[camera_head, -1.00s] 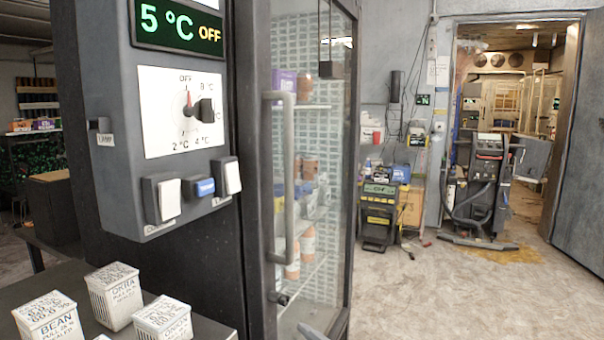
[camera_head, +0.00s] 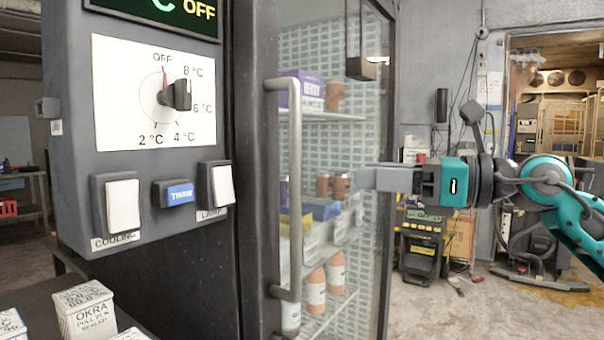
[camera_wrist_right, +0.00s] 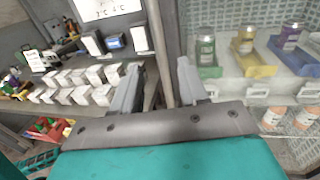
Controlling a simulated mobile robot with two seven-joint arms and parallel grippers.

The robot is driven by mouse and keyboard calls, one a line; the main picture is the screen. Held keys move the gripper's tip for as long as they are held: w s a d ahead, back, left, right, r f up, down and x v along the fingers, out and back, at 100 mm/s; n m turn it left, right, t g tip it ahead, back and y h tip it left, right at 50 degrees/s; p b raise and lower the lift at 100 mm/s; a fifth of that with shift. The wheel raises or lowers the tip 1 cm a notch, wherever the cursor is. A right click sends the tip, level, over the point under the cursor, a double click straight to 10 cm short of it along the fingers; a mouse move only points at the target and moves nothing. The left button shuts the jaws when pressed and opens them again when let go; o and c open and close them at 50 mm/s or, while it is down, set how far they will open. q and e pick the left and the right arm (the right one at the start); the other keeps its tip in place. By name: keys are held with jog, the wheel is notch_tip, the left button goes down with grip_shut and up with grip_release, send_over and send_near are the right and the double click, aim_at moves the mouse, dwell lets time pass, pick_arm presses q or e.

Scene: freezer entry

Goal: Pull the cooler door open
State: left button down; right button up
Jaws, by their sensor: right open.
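The cooler door (camera_head: 345,130) is a glass door with a dark frame, and it looks shut. Its long vertical grey handle (camera_head: 296,190) is on the door's left side. My right gripper (camera_head: 368,179) is in front of the glass, to the right of the handle in the head view, its fingers pointing left. In the right wrist view my right gripper (camera_wrist_right: 160,85) has its two fingers apart, with a vertical bar, apparently the handle (camera_wrist_right: 167,60), showing between or beyond them. I cannot tell the remaining distance. My left gripper is not in view.
A control panel (camera_head: 150,55) with dial and switches is left of the door. White labelled boxes (camera_head: 85,308) stand on a shelf below it. Jars and bottles (camera_head: 316,285) are behind the glass. A floor machine (camera_head: 425,240) stands back right; open floor lies before it.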

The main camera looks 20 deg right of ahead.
pick_arm(q)
jog(key=p, duration=0.1)
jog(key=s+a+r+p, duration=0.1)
jog(key=p, duration=0.1)
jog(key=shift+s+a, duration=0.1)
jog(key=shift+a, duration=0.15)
pick_arm(e)
jog(key=x, duration=1.2)
jog(key=shift+a, duration=0.25)
jog(key=shift+c, duration=0.4)
grip_shut()
